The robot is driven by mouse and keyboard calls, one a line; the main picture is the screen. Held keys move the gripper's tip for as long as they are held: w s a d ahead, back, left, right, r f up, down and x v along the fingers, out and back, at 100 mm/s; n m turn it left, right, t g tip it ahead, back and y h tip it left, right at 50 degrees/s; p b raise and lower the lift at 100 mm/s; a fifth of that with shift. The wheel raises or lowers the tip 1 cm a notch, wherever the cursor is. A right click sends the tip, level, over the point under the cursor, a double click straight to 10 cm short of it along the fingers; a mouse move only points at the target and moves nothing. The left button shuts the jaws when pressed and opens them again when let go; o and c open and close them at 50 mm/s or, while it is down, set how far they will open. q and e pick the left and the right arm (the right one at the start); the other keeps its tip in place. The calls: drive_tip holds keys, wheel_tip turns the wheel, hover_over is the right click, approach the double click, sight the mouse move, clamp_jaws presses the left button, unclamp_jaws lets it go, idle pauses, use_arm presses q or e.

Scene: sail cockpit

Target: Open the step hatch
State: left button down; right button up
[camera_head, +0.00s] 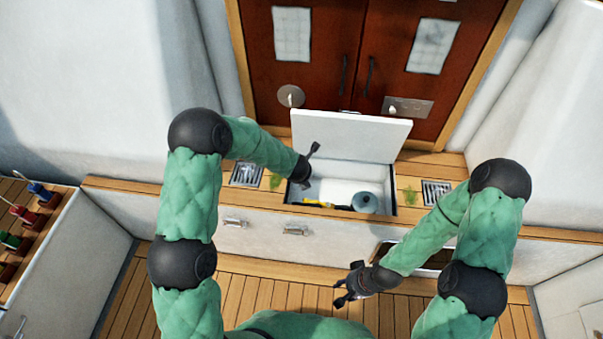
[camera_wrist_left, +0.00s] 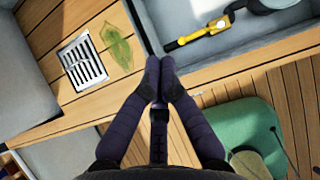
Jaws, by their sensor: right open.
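The step hatch is a white lid (camera_head: 352,135) standing raised, roughly upright, at the back edge of its compartment (camera_head: 335,172) in the wooden step. My left gripper (camera_head: 312,152) is at the left end of the opening, close to the lid's lower left; I cannot tell whether it touches it. In the left wrist view its dark fingertips (camera_wrist_left: 160,72) meet with nothing seen between them, over the compartment's edge. My right gripper (camera_head: 342,292) is open and empty, low over the floor in front of the step.
The open compartment holds a yellow tool (camera_head: 316,203) and a grey round pot (camera_head: 365,203). Drain grates (camera_head: 247,174) (camera_head: 435,193) and green leaves flank it. Brown double doors (camera_head: 360,60) stand behind. A rack of coloured handles (camera_head: 35,215) is at left.

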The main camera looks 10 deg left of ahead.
use_arm(q)
drive_tip(key=v, duration=1)
drive_tip(key=shift+s+r, duration=0.2)
drive_tip(key=shift+r, duration=0.1)
drive_tip(key=s+a+f+m+g+h, duration=0.1)
drive_tip(key=s+a+f+m+g, duration=0.25)
drive_tip(key=s+f+m, duration=1.1)
drive_tip(key=s+d+f+m+g+h, duration=0.1)
drive_tip(key=s+f+m, duration=0.2)
drive_tip(key=s+m, duration=0.3)
drive_tip(key=s+d+f+m+g+h, duration=0.1)
drive_tip(key=s+f+m, duration=0.3)
drive_tip(key=m, duration=0.9)
drive_tip(key=s+h, duration=0.1)
drive_tip(key=s, duration=0.2)
drive_tip(key=shift+s+d+g, duration=0.25)
drive_tip(key=shift+s+g, duration=0.05)
drive_tip(key=shift+g, duration=0.05)
drive_tip(key=shift+f, duration=0.1)
